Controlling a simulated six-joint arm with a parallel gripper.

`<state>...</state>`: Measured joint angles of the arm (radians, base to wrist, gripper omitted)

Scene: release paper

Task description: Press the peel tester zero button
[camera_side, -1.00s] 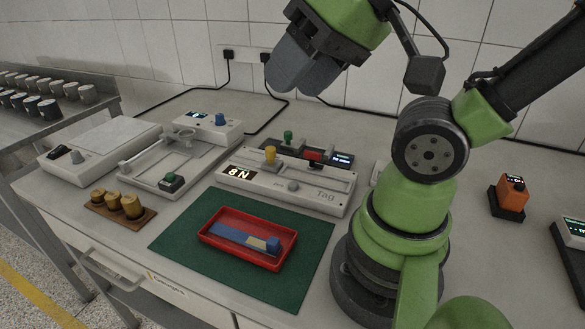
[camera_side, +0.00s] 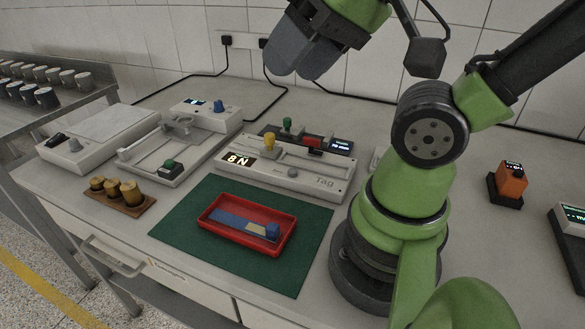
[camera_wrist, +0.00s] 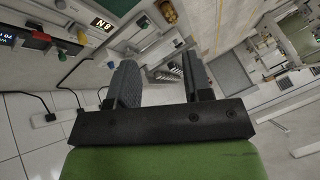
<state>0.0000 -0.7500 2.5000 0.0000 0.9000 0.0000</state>
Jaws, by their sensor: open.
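The peel tester (camera_side: 285,172) is a long pale device marked "Tag" in the middle of the bench. Its display (camera_side: 238,160) reads "8 N". A yellow knob (camera_side: 268,142) stands on its left part, and a small round grey button (camera_side: 292,172) sits on its front face; its label is too small to read. In the wrist view the lit display (camera_wrist: 101,24) shows at upper left. My gripper (camera_side: 292,68) is high above and behind the tester, touching nothing. The wrist view shows its two grey fingers (camera_wrist: 160,82) apart and empty.
A red tray (camera_side: 218,237) with a blue strip lies on a green mat (camera_side: 180,240) before the tester. Brass weights (camera_side: 112,188) stand at left. A black unit with green and red knobs (camera_side: 325,145) sits behind the tester. An orange device (camera_side: 510,182) is at right.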

